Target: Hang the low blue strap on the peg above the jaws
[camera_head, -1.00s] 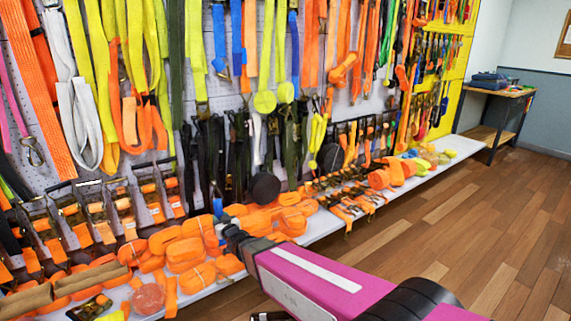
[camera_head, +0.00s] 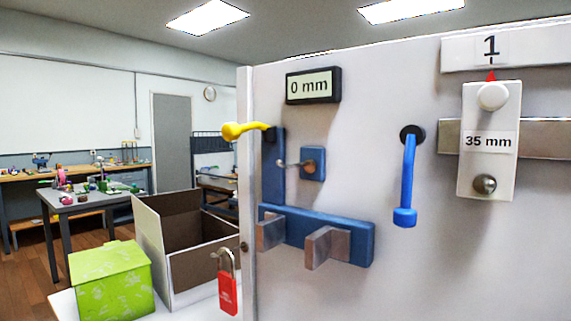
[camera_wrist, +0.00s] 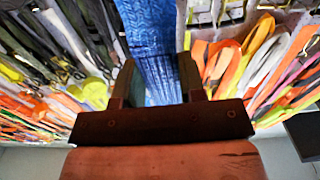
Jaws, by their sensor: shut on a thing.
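In the wrist view, my gripper (camera_wrist: 157,62) has a wide blue woven strap (camera_wrist: 150,28) between its two dark fingers and is shut on it. The strap runs up out of the picture, and its ends are hidden. In the head view, a blue fixture holds two grey metal jaws (camera_head: 325,246) on a white board. Above them, a small metal peg (camera_head: 293,163) sticks out from a blue square plate (camera_head: 314,163). My gripper and the strap are not in the head view, so their distance from the peg cannot be told.
The white board (camera_head: 350,190) carries a yellow lever (camera_head: 245,131), a blue lever (camera_head: 408,185), a "0 mm" display (camera_head: 313,86) and a "35 mm" slider (camera_head: 489,145). A red padlock (camera_head: 227,290), open box (camera_head: 190,250) and green box (camera_head: 110,278) are left. The wrist view shows many hanging straps (camera_wrist: 228,65).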

